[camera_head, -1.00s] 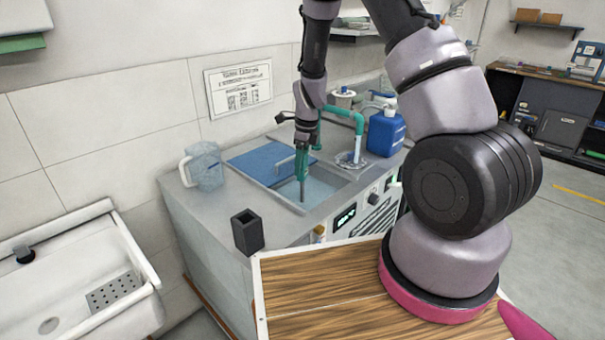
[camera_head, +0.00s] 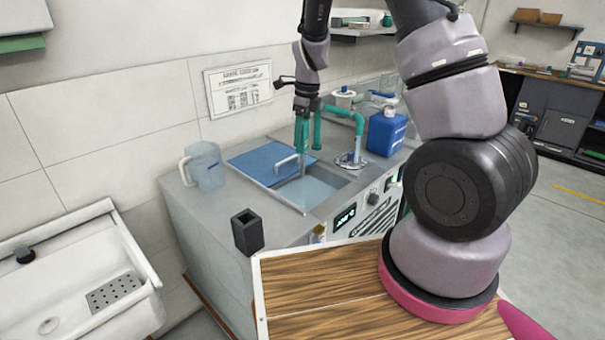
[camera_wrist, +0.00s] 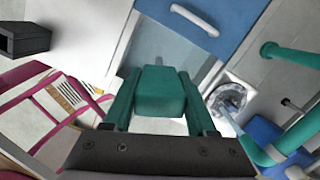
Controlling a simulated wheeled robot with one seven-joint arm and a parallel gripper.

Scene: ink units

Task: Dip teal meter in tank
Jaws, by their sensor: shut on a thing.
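The teal meter (camera_head: 301,134) hangs upright from my gripper (camera_head: 303,112), with a thin grey probe pointing down. In the wrist view the meter (camera_wrist: 161,92) is a teal block between the two teal fingers of my gripper (camera_wrist: 158,100), which is shut on it. The tank (camera_head: 340,176) is a sunken basin with pale blue liquid (camera_head: 312,190) in its open part. The meter is above the tank opening. I cannot tell whether the probe tip touches the liquid.
A blue lid (camera_head: 255,163) with a pale handle covers the tank's left part. A teal pipe (camera_head: 359,125) arches close to the meter's right. A blue jug (camera_head: 385,133), a clear pitcher (camera_head: 207,168) and a dark open holder (camera_head: 247,232) stand around it.

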